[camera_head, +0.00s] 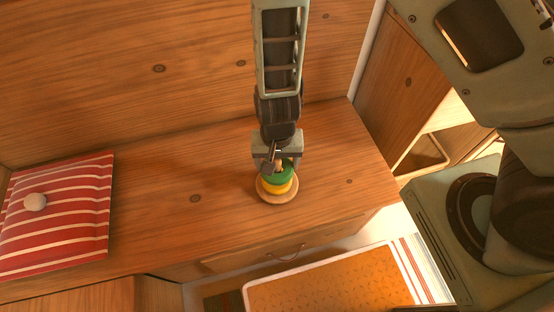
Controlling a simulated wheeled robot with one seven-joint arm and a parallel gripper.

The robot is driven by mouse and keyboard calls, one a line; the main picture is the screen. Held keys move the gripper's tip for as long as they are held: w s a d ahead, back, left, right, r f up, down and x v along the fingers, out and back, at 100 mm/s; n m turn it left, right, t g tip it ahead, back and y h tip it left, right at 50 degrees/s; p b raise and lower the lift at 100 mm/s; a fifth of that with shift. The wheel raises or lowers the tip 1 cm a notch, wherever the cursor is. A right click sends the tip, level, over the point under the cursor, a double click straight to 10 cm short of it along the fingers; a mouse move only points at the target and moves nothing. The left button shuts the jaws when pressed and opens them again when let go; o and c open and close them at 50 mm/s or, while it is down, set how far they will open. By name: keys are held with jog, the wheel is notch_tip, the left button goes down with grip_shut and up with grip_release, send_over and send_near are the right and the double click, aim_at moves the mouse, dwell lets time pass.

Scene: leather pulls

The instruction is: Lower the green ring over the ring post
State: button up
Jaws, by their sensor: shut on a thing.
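My gripper (277,166) points down over the ring post (279,163) and is shut on the green ring (285,174). The green ring is around the post, just above a yellow ring (278,187). Whether the green ring touches the yellow one I cannot tell. The yellow ring sits low on the round wooden base (277,199), which stands on the wooden counter (200,185). The gripper hides the back of the green ring and much of the post.
The counter between cushion and post is clear.

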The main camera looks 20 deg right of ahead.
jog(key=shift+f, duration=0.15)
jog(key=shift+f+b, duration=0.75)
jog(key=shift+f, duration=0.45)
jog(key=o, duration=1)
jog(key=shift+r, duration=0.1)
jog(key=shift+o, duration=0.2)
jog(key=shift+r, duration=0.1)
notch_tip(320, 180, up, 17)
jog(key=p, duration=0.6)
jog(key=shift+r, duration=0.15)
